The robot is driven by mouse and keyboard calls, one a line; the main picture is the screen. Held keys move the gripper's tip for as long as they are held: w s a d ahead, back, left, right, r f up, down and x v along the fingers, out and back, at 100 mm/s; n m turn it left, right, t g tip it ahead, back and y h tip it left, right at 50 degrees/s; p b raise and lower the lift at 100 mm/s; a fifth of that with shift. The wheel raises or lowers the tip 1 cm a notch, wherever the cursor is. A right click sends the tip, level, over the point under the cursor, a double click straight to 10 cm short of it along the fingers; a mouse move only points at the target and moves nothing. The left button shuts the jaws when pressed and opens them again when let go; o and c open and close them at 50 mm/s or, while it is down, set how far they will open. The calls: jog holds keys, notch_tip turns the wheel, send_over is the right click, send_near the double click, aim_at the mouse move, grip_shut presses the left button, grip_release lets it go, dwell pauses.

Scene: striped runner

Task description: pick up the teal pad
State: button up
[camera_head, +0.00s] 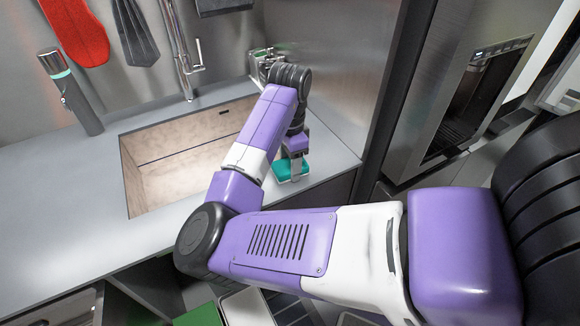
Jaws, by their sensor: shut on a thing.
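The teal pad (284,172) lies at the right part of the grey counter, between the sink and the counter's right end. My gripper (296,172) reaches down from above and is shut on the pad. The fingers cover the pad's right part, and a pale edge shows along its lower side. I cannot tell whether the pad touches the counter or is slightly above it.
The sink basin (175,175) opens to the left of my gripper, with a tap (183,55) behind it. A grey cylinder (75,95) with a teal band stands at the back left. A metal rack (262,62) is behind my wrist. A dark dispenser appliance (470,100) stands at the right.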

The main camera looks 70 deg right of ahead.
notch_tip(320, 180, up, 20)
dwell(0.6)
